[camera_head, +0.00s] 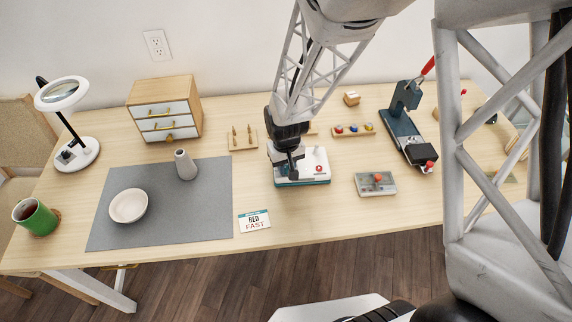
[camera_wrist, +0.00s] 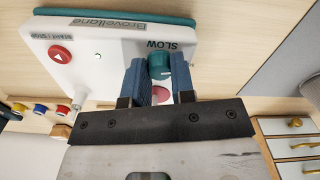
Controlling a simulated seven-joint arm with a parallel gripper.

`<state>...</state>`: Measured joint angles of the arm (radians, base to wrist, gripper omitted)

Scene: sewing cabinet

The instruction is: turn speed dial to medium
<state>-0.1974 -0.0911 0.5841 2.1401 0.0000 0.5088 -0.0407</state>
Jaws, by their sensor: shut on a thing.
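The white machine (camera_head: 312,163) with a teal base stands at the middle of the table. In the wrist view its white panel (camera_wrist: 105,65) shows upside down, with a "SLOW" label (camera_wrist: 164,44) beside the teal speed dial (camera_wrist: 159,66). My gripper (camera_head: 292,173) is down over the left part of the machine. In the wrist view its two blue fingers (camera_wrist: 158,72) are shut on the dial, one on each side. A pinkish-red patch (camera_wrist: 160,94) shows behind the dial. Other dial labels and the pointer cannot be made out. The head view hides the dial behind my gripper.
A card (camera_head: 255,221) reading "BED FAST" lies in front of the machine, to the left. A red button (camera_wrist: 60,54) sits on the panel. A grey box (camera_head: 375,184) with an orange knob stands to the right. A grey mat (camera_head: 160,225) lies left.

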